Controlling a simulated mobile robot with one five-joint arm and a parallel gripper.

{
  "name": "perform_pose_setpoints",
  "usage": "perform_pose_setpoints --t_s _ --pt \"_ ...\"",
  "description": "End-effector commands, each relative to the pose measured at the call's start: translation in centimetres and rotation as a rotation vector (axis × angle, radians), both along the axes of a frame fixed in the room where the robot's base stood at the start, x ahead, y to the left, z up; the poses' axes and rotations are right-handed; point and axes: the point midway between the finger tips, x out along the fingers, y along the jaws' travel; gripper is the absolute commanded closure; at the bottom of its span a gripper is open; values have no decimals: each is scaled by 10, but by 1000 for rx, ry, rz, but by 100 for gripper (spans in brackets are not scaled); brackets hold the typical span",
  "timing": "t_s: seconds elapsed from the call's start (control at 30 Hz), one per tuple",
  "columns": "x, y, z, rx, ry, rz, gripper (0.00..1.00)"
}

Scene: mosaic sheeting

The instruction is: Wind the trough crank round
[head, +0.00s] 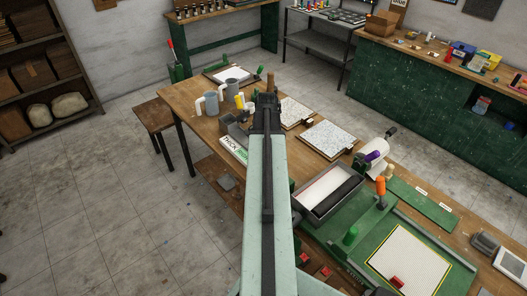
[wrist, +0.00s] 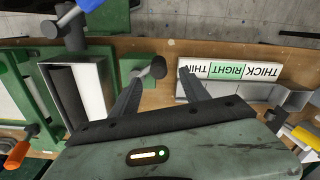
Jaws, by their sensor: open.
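The grey trough (head: 328,188) with a dark roller lies on the bench right of my arm in the head view. In the wrist view the trough (wrist: 90,88) is at the left. A dark round knob (wrist: 157,67), apparently the trough crank's handle, stands off the trough's end. My gripper (wrist: 163,71) is open, with its fingertips either side of the knob in the picture. Whether either finger touches it I cannot tell. In the head view my arm hides the gripper and the knob.
A THICK/RIGHT/THIN gauge board (wrist: 232,70) lies just right of the knob in the wrist view. Mugs (head: 211,102) and speckled sheets (head: 328,139) occupy the far bench.

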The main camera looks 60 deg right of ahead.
Motion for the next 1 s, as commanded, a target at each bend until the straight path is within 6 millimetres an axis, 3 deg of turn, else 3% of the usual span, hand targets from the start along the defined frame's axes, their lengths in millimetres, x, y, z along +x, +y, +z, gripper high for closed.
perform_pose_setpoints --t_s 0.27,0.7,1.0 --pt "-1 0 -13 0 0 -1 46" --pt "-1 0 -80 0 0 -1 46" --pt "-1 -1 -79 0 0 -1 46"
